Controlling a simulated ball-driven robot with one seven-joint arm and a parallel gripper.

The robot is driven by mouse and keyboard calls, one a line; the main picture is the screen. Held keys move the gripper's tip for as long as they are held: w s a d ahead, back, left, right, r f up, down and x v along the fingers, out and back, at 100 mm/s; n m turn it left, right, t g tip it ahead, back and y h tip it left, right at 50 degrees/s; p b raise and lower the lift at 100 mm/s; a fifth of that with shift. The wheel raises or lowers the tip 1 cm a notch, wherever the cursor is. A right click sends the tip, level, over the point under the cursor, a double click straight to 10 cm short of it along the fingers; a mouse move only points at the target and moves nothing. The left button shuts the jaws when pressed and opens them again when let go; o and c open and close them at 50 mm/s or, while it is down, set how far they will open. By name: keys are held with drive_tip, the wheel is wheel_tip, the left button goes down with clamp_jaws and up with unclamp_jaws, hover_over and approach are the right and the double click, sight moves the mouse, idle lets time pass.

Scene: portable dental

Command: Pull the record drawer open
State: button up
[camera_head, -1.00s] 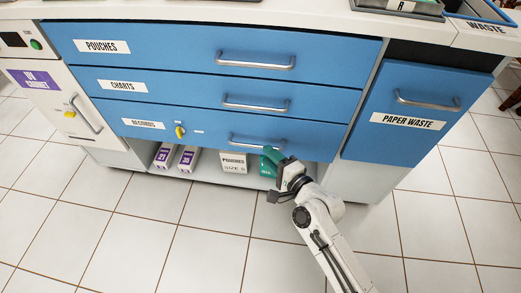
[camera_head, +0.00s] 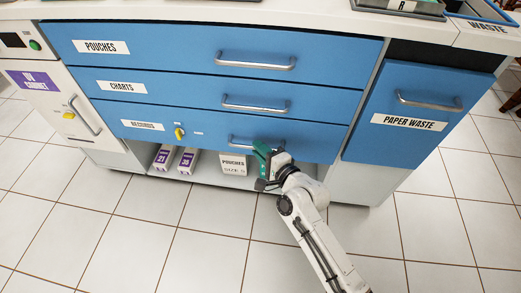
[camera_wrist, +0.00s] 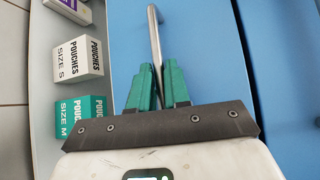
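The record drawer (camera_head: 220,138) is the lowest blue drawer, labelled RECORDS, with a yellow key (camera_head: 179,132) in its front. It looks shut or barely out; no inside shows. Its metal bar handle (camera_head: 240,139) is partly hidden by my gripper (camera_head: 263,155). In the wrist view the handle (camera_wrist: 155,40) runs down between the green fingers of my gripper (camera_wrist: 158,68). The fingers are close together on both sides of the bar and appear shut on it.
The charts drawer (camera_head: 190,95) and pouches drawer (camera_head: 180,45) are shut above. Boxes, including a Size S pouches box (camera_head: 234,165), stand on the shelf below. The paper waste door (camera_head: 415,115) is at right. The tiled floor (camera_head: 180,240) in front is clear.

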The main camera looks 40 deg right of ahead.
clamp_jaws()
drive_tip(key=shift+s, duration=0.1)
drive_tip(key=s+a+p, duration=1.1)
drive_tip(key=s+a, duration=1.1)
idle(0.5)
drive_tip(key=o, duration=0.6)
unclamp_jaws()
drive_tip(key=shift+w, duration=0.1)
drive_tip(key=shift+c, duration=0.2)
drive_tip(key=s+r+p, duration=0.1)
drive_tip(key=s, duration=0.9)
drive_tip(key=shift+s+r, duration=0.25)
drive_tip(key=shift+s, duration=0.1)
